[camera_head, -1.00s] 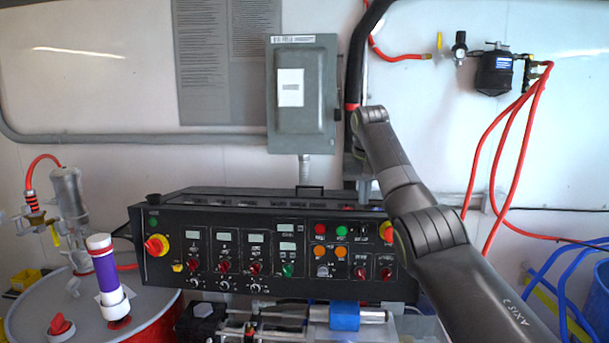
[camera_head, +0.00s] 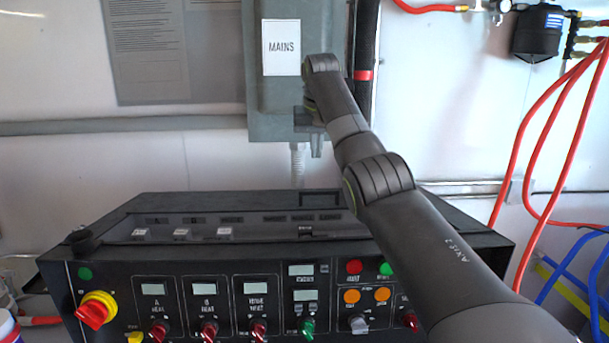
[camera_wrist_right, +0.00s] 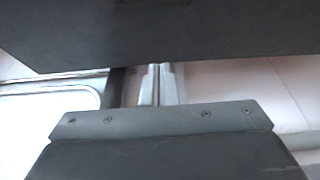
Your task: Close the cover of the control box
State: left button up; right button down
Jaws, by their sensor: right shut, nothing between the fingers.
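The black control box (camera_head: 180,262) is a wide console across the lower head view. Its front carries knobs, buttons and small displays. Its top (camera_head: 130,213) shows a long recessed strip with labels, and I cannot tell a separate cover or its state there. My right gripper (camera_head: 316,148) is small and partly hidden by my own wrist. It is shut and empty, above and behind the console's top, in front of the lower right corner of the grey MAINS box (camera_head: 262,100). The right wrist view shows dark surfaces close by, which I cannot identify for sure. My left gripper is not in view.
A grey conduit (camera_head: 297,165) runs down from the MAINS box behind the console. Red hoses (camera_head: 545,130) and blue hoses (camera_head: 565,270) hang at the right. A dark filter unit (camera_head: 537,33) is on the wall. My right arm crosses above the console's right part.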

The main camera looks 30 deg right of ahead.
jog(key=f, duration=0.1)
jog(key=p, duration=0.4)
send_over(318, 203)
jog(key=w+d, duration=0.2)
jog(key=w, duration=0.1)
jog(key=f, duration=0.6)
jog(key=shift+w+a+f, duration=0.15)
jog(key=shift+a+f, duration=0.05)
jog(key=shift+a, duration=0.05)
jog(key=shift+p+x, duration=0.45)
jog(key=shift+x, duration=0.4)
jog(key=shift+s+a, duration=0.2)
jog(key=shift+s, duration=0.15)
jog(key=shift+s+a+r, duration=0.1)
jog(key=shift+s+r, duration=0.05)
jog(key=shift+s, duration=0.15)
jog(key=shift+s+a+r+p, duration=0.2)
jog(key=shift+s+a+p, duration=0.15)
jog(key=shift+s+p, duration=0.35)
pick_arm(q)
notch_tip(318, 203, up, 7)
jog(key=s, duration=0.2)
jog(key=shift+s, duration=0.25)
pick_arm(e)
jog(key=shift+s+a, duration=0.25)
jog(key=shift+s, duration=0.25)
